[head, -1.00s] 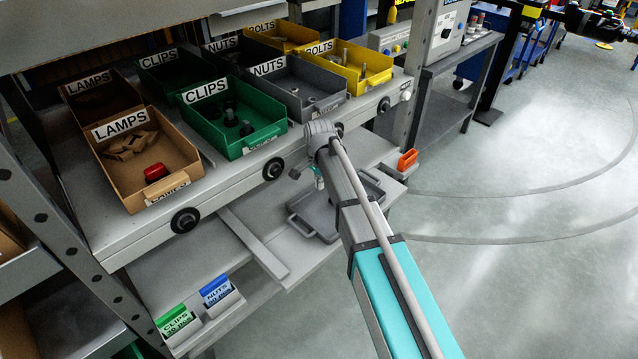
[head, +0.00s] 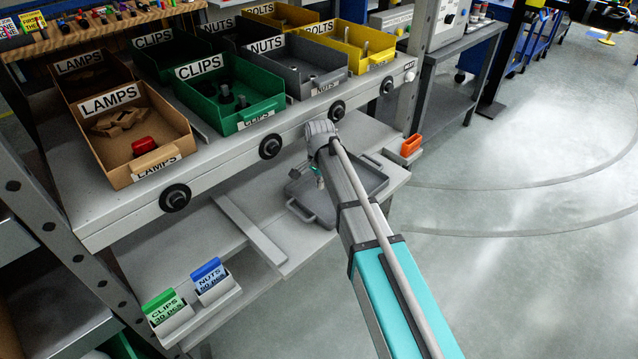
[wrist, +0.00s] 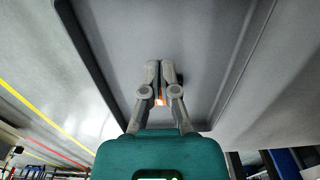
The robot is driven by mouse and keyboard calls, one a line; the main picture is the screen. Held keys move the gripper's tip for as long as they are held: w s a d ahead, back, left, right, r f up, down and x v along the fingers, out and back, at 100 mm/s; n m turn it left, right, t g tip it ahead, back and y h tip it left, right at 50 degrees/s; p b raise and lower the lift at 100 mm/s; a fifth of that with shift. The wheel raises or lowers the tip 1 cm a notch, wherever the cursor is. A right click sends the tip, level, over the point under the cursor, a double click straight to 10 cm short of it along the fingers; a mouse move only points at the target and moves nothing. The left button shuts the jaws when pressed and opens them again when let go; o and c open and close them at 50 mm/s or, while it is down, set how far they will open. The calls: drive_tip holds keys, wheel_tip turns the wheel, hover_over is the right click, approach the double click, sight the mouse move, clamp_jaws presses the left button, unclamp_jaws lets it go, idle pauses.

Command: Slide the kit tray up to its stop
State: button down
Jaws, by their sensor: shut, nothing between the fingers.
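The kit tray (head: 374,186) is a shallow dark grey tray with a raised rim and a handle at its left end. It lies on the lower shelf, partly hidden behind my arm in the head view. A light grey bar (head: 248,228) lies across the shelf to its left, with a gap between; I cannot tell if it is the stop. My gripper (wrist: 160,70) is shut and empty, over the tray's inside in the wrist view, where the tray (wrist: 90,50) fills much of the picture. Whether the fingers touch the tray is unclear. In the head view the fingertips are mostly hidden.
An upper shelf (head: 225,153) with black knobs overhangs the lower shelf and carries labelled bins of lamps, clips, nuts and bolts. A small orange block (head: 411,145) sits at the lower shelf's right end. Green (head: 165,306) and blue (head: 208,273) card holders stand front left. Floor to the right is clear.

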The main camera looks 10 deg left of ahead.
sight(319, 203)
drive_tip(key=shift+f+b, duration=2.85)
drive_tip(key=shift+f, duration=0.3)
drive_tip(key=shift+s+a+r, duration=0.1)
drive_tip(key=shift+s+a, duration=0.5)
drive_tip(key=shift+s, duration=0.2)
drive_tip(key=shift+s+a+r, duration=0.1)
drive_tip(key=shift+s+a, duration=0.5)
drive_tip(key=shift+s, duration=0.15)
drive_tip(key=shift+s, duration=0.1)
